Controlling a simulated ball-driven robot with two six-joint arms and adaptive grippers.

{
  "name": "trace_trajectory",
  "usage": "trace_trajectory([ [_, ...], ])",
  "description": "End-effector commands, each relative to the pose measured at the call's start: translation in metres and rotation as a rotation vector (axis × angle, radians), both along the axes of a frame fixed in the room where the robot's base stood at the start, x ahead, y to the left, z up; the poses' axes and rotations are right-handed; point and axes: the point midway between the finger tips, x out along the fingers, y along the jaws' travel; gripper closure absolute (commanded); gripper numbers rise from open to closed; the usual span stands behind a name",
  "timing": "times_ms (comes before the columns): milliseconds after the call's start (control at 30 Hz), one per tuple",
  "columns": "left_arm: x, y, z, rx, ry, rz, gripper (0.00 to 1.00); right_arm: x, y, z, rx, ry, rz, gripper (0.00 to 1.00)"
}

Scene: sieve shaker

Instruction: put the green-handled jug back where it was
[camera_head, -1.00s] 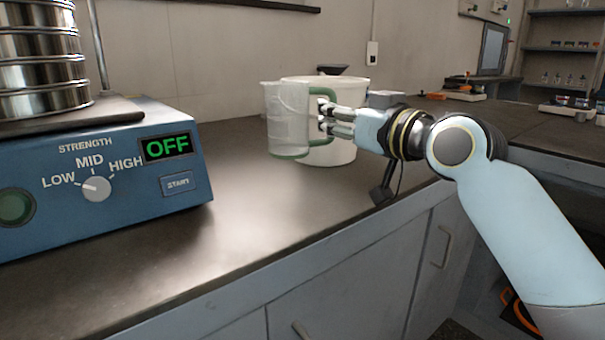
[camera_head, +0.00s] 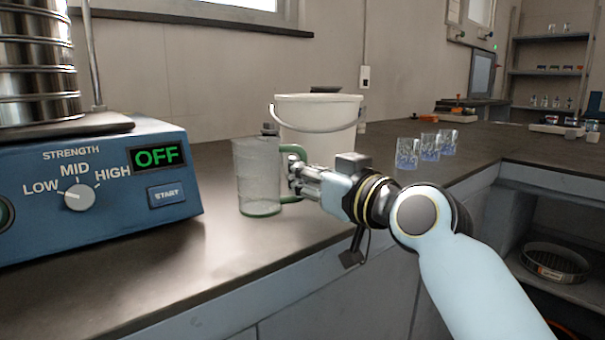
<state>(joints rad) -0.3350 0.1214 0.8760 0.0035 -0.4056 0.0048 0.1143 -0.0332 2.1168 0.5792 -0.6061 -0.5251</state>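The clear jug with the green handle and green base (camera_head: 257,180) is upright, in front of the white bucket and right of the shaker. Its base appears at or just above the bench top; I cannot tell whether it touches. My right gripper (camera_head: 293,176) is at the jug's right side, with its fingers shut around the green handle. The fingers hide part of the handle. My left gripper is not in the view.
The blue sieve shaker (camera_head: 110,215) stands at the left, its display reading OFF. A white bucket (camera_head: 318,128) stands behind the jug. Several glasses with blue markings (camera_head: 430,147) stand farther right. A sieve (camera_head: 553,262) lies on a lower shelf. The bench front is clear.

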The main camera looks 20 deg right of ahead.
Motion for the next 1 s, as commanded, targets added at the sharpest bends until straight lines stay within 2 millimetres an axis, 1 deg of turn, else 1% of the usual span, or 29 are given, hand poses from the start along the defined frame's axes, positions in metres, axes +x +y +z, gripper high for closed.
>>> trace_trajectory([
  [33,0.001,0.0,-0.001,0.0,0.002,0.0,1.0,0.0,0.0,-0.001,0.0,0.0,0.0,1.0],
  [67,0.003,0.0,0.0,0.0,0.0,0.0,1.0,0.0,0.0,-0.001,0.0,0.0,0.0,0.97],
  [200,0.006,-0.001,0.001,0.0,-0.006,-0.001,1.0,0.0,0.0,-0.001,0.0,0.0,0.0,0.78],
  [267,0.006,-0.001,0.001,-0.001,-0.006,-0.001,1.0,0.0,0.0,-0.001,0.0,0.0,0.0,0.71],
  [500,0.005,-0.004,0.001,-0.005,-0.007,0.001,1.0,0.0,0.0,0.0,0.0,0.0,0.0,0.71],
  [600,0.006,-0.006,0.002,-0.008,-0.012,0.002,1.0,0.0,0.0,0.003,-0.001,-0.001,0.0,0.71],
  [667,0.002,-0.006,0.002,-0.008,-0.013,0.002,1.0,-0.008,-0.003,0.002,-0.002,0.0,-0.001,0.71],
  [767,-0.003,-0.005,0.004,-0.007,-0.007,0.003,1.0,-0.026,-0.009,0.001,-0.005,0.002,-0.001,0.71],
  [867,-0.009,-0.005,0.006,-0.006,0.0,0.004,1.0,-0.049,-0.016,0.002,-0.006,0.001,0.0,0.71],
  [1000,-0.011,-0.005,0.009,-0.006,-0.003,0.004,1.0,-0.079,-0.026,0.001,-0.006,0.002,0.002,0.71],
])
